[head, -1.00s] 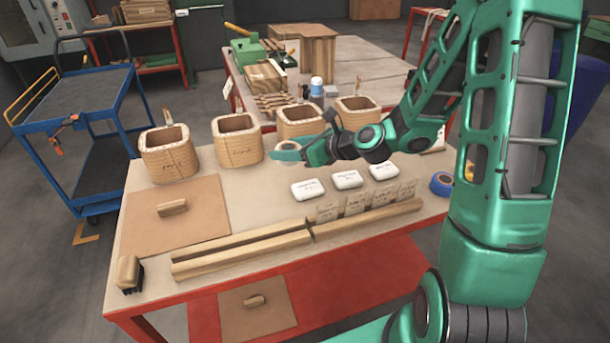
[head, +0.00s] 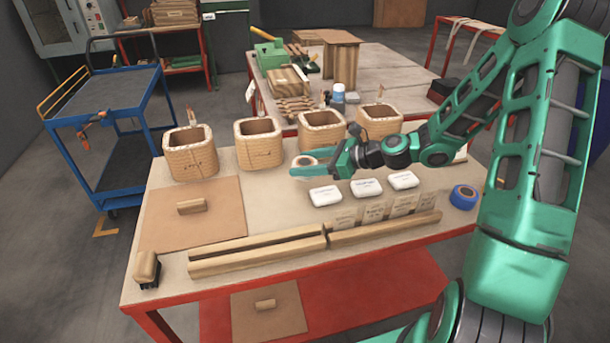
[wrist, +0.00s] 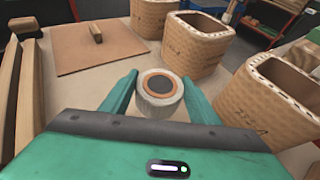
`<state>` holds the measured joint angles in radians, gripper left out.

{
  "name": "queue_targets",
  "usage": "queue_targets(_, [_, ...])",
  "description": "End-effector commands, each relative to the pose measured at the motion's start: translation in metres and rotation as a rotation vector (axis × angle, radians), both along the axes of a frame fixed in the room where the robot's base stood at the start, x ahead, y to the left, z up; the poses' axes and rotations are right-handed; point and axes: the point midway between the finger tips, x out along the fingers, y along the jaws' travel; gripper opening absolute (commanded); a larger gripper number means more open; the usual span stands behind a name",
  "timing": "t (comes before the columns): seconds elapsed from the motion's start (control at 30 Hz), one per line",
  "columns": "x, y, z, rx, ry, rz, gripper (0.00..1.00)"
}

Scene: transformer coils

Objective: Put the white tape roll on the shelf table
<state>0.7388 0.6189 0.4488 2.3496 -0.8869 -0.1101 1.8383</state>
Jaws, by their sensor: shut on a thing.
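The front table (head: 225,270) has a red frame and a red lower shelf (head: 375,290). No table is clearly marked as the shelf table.
Several square coils (head: 258,143) stand close behind my gripper. White packets (head: 367,188), wooden bars (head: 257,252) and a blue tape roll (head: 464,197) lie in front and to the right. A back table (head: 395,75) holds wooden blocks. A blue cart (head: 110,90) stands at left.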

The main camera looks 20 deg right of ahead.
Motion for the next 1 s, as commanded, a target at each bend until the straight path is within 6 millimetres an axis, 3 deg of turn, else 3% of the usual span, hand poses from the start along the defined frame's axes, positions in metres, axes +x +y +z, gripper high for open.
queue_targets(0.27, [0.01, -0.01, -0.015, 0.003, 0.002, 0.0, 0.3])
queue_targets(0.53, [0.01, -0.009, -0.045, 0.002, 0.001, 0.0, 0.3])
queue_targets(0.97, [0.01, -0.009, -0.051, 0.0, 0.0, 0.001, 0.3])
queue_targets(1.0, [0.01, -0.009, -0.05, 0.0, 0.0, 0.001, 0.65])
